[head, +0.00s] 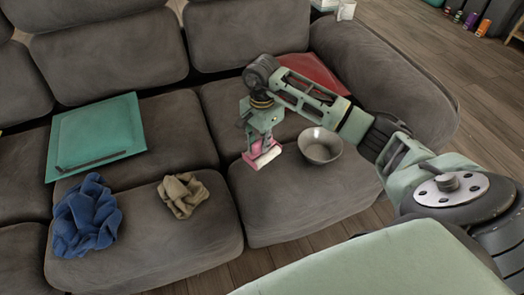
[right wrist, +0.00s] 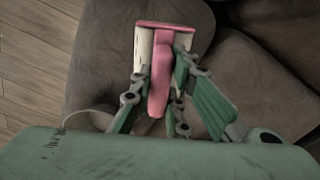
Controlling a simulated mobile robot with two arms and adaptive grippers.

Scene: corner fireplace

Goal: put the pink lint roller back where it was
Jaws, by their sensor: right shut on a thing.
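The pink lint roller (head: 264,155) with its white roll is at my right gripper (head: 262,143), over the front of the right seat cushion of the grey sofa. In the right wrist view the lint roller (right wrist: 161,75) sits between the fingers of my right gripper (right wrist: 160,88), which are shut on it. Its pink handle points toward the palm, and the white roll shows to either side. I cannot tell whether the roller touches the cushion. My left gripper is not in view.
A grey bowl (head: 320,146) stands just right of the roller on the same cushion. A red flat thing (head: 318,74) lies behind my arm. A teal folder-like thing (head: 97,130), a blue cloth (head: 86,218) and a beige cloth (head: 183,194) lie to the left. Bare cushion surrounds the roller's left side.

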